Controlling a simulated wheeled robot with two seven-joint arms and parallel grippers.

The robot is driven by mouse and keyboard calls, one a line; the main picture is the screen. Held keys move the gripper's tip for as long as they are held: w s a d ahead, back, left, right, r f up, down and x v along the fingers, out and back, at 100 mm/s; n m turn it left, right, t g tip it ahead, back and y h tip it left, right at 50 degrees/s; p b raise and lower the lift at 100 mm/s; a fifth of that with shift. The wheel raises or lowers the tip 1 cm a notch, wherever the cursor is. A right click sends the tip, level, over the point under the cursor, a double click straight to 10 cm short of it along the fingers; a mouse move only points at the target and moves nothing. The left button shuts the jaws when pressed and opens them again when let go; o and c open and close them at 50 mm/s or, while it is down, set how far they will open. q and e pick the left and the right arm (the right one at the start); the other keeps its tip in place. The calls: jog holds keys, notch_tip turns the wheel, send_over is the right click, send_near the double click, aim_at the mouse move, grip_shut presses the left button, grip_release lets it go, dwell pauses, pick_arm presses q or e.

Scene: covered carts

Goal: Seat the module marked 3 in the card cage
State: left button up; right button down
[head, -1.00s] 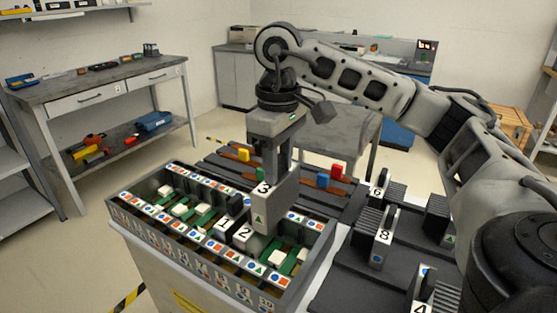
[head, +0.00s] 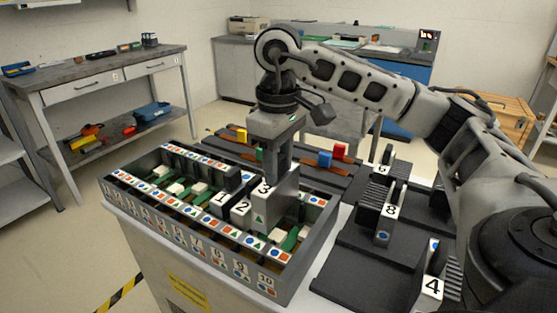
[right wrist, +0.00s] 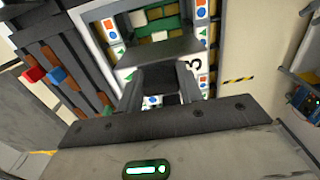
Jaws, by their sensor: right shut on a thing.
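The module marked 3 (head: 260,208), a grey block with a green triangle, is upright in my right gripper (head: 279,172), which is shut on its top. Its lower part is down in the card cage (head: 294,268), and its top stands higher than the neighbouring modules marked 2 (head: 240,211) and 1 (head: 220,201). It is directly right of module 2. How deep its bottom edge sits is hidden. My left gripper is not in view.
Empty slots with green strips and white blocks lie on both sides of the modules in the cage. A dark rack with coloured blocks (head: 340,150) lies behind the cage.

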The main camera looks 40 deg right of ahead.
aim_at(278, 190)
jog(key=shift+f+b, duration=1.5)
jog(key=shift+f, duration=0.4)
jog(key=shift+f+b, duration=0.75)
jog(key=shift+f, duration=0.15)
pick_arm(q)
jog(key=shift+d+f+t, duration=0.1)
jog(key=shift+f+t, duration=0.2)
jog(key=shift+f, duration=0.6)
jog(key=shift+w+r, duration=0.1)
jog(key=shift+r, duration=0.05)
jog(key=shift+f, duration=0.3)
pick_arm(e)
jog(key=shift+f, duration=0.2)
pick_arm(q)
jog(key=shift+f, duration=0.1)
pick_arm(e)
jog(key=c, duration=0.8)
grip_release()
jog(key=shift+c, duration=0.2)
